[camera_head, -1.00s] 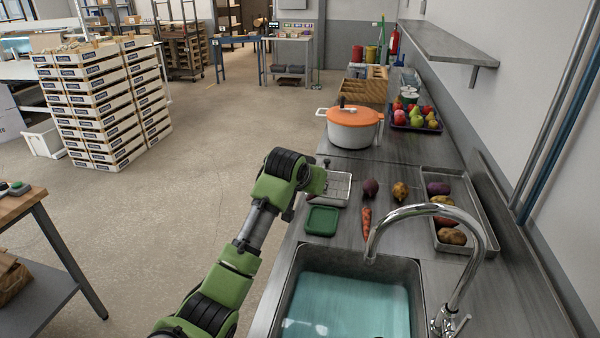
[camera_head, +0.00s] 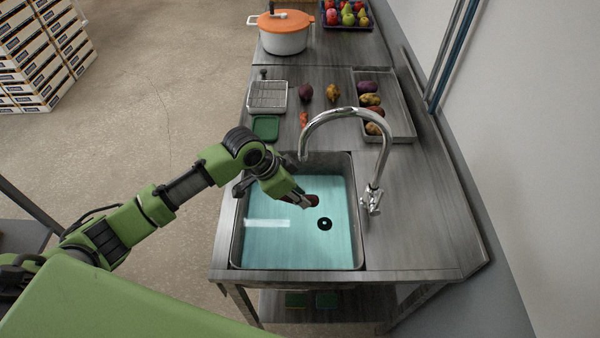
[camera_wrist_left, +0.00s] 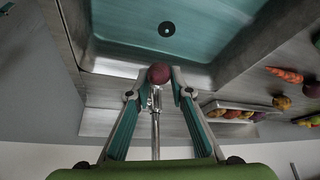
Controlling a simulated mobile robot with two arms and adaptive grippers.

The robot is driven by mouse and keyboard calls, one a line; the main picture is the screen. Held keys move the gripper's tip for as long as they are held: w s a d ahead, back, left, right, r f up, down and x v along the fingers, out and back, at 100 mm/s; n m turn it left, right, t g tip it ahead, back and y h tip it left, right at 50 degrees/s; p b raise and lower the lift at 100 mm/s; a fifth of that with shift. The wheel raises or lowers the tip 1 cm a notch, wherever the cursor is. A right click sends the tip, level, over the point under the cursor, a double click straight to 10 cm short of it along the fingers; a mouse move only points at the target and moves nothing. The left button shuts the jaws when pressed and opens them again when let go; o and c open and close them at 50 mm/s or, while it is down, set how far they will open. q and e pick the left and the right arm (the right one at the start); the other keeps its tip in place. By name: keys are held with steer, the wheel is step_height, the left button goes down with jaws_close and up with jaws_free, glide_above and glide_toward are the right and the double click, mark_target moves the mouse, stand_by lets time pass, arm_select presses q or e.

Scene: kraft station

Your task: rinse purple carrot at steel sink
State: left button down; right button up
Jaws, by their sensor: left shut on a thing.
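My left gripper (camera_head: 305,201) reaches over the steel sink (camera_head: 357,235) from the left. It is shut on a dark reddish-purple thing, which I take for the purple carrot (camera_head: 314,199). The wrist view shows the carrot (camera_wrist_left: 160,73) as a rounded end between the fingertips; the rest of it is hidden. It is over the teal sink basin, close to the dark drain (camera_head: 325,224). I cannot tell whether it touches water. The chrome faucet (camera_head: 345,113) arches at the sink's back right, its spout end behind my gripper. My right gripper is not in view.
Beyond the sink are a green sponge-like block (camera_head: 265,128), a wire rack (camera_head: 267,96), a beet (camera_head: 306,93), an orange carrot (camera_head: 304,119) and a tray (camera_head: 401,126) of vegetables. An orange-lidded pot (camera_head: 283,33) stands further back. The counter right of the sink is clear.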

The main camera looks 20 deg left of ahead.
arm_select(q)
steer(key=shift+s+d+f, duration=0.15)
steer(key=shift+s+f, duration=0.05)
steer(key=shift+f, duration=0.25)
step_height(320, 180, down, 20)
steer(key=b, duration=1)
steer(key=shift+r+b, duration=0.25)
steer(key=shift+b, duration=0.1)
stand_by(1.4)
steer(key=shift+r+p, duration=5.3)
steer(key=shift+r, duration=4.45)
